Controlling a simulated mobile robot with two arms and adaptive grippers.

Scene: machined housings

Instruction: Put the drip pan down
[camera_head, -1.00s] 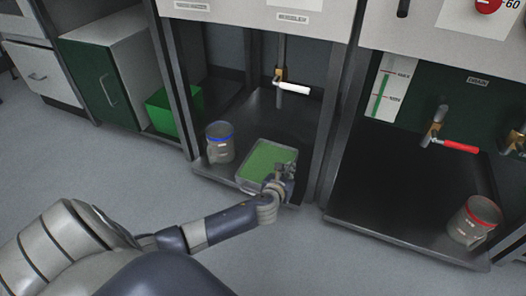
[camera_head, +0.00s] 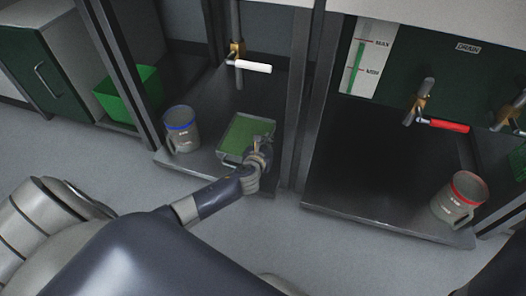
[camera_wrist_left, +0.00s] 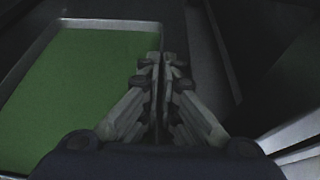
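The drip pan (camera_head: 231,158) is a shallow, pale-rimmed rectangular pan with a green inside. It lies at the front of the left bay's dark floor, right of the blue-rimmed mug. It looks level; I cannot tell whether its whole underside touches the floor. My left gripper (camera_head: 262,150) is at the pan's right side. In the left wrist view the fingers (camera_wrist_left: 160,70) are close together on the pan's right wall, with the green inside (camera_wrist_left: 80,90) to their left. The fingers hide part of that wall. My right gripper is out of view.
A blue-rimmed grey mug (camera_head: 182,130) stands left of the pan. A white-handled tap (camera_head: 248,66) is above and behind it. Posts flank the bay. The right bay holds a red-handled tap (camera_head: 442,125) and red-rimmed mug (camera_head: 460,198). A green bin (camera_head: 130,93) stands left.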

